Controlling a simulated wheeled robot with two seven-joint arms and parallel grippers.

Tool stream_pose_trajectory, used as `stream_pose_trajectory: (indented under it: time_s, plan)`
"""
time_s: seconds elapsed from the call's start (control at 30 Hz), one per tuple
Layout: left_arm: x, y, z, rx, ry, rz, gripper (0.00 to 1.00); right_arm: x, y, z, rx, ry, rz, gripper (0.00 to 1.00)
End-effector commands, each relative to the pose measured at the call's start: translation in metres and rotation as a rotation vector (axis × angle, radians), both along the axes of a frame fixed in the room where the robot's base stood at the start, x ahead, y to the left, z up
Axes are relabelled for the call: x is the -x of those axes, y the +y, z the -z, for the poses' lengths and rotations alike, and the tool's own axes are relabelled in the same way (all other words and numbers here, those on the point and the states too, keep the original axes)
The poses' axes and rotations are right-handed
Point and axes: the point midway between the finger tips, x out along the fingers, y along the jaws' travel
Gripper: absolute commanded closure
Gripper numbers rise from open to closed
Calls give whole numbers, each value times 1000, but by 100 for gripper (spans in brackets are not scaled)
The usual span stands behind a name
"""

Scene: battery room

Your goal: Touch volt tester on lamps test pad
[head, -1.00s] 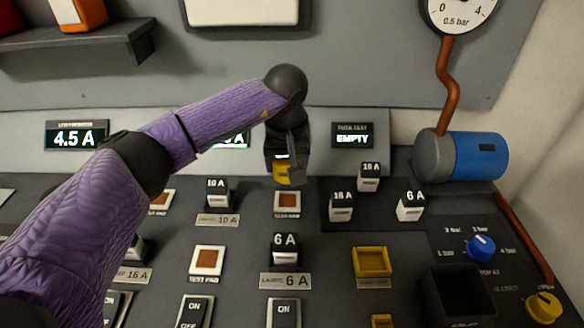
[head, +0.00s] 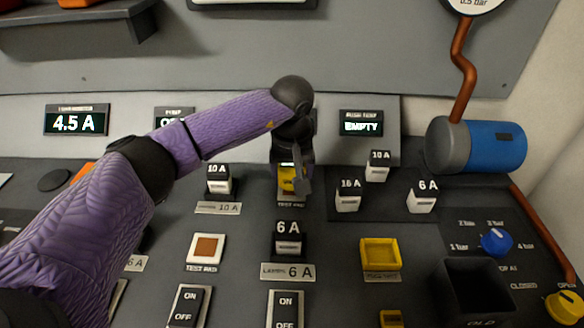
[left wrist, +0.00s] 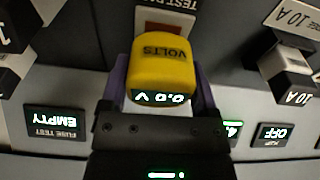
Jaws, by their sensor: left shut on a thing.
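My left gripper (head: 291,184) is shut on the yellow volt tester (left wrist: 163,66), which reads 0.0 V in the left wrist view. In the head view the tester (head: 287,180) covers most of the lamps test pad (head: 291,204), in the column of the 6 A fuse labelled LAMPS (head: 288,240). The left wrist view shows part of the pad's copper square and white frame (left wrist: 165,17) just beyond the tester. I cannot tell whether the tester touches the pad. My right gripper is out of view.
Another test pad (head: 206,250) is at the left, below a 10 A fuse (head: 218,180). Several loose fuses stand to the right, near a yellow fuse test socket (head: 380,254) and a dark bin (head: 474,290). A display (head: 361,124) reads EMPTY.

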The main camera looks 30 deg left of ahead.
Motion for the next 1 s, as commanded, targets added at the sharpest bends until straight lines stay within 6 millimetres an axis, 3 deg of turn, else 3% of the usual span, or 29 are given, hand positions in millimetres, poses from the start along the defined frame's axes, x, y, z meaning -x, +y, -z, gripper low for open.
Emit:
stream_pose_trajectory:
  time_s: [0.4, 1.0]
  plan:
    - [0, 0, 4, 0, 0, 0, 69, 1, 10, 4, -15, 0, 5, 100]
    - [0, 0, 10, 0, 0, 0, 69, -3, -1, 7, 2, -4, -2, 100]
